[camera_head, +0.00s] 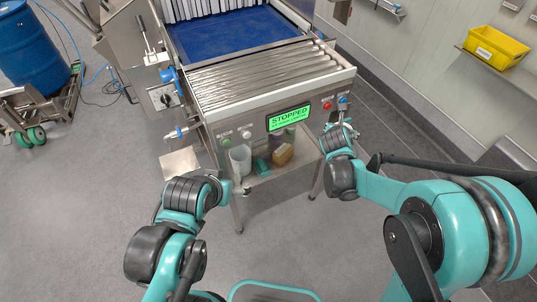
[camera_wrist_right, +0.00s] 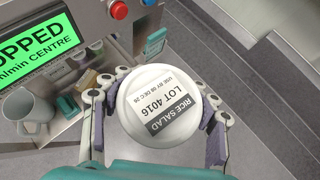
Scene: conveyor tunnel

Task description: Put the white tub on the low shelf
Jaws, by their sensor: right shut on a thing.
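The white tub (camera_wrist_right: 160,105) has a round lid with a label reading RICE SALAD, LOT 4016. My right gripper (camera_wrist_right: 158,112) is shut on it, with fingers on both sides of the tub. In the head view my right gripper (camera_head: 345,130) is at the right front corner of the machine, and the tub is mostly hidden there. The low shelf (camera_head: 303,160) is under the machine's display, to the left of that gripper. My left gripper (camera_head: 234,186) is near the shelf's left front end, mostly hidden by its wrist; its fingers cannot be made out.
A pale mug (camera_head: 240,160), a teal item (camera_head: 262,165) and a tan block (camera_head: 282,153) stand on the shelf. Above are the STOPPED display (camera_head: 289,117), buttons and rollers (camera_head: 260,75). A yellow bin (camera_head: 496,48) sits on a wall shelf. A blue drum (camera_head: 35,45) stands far left.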

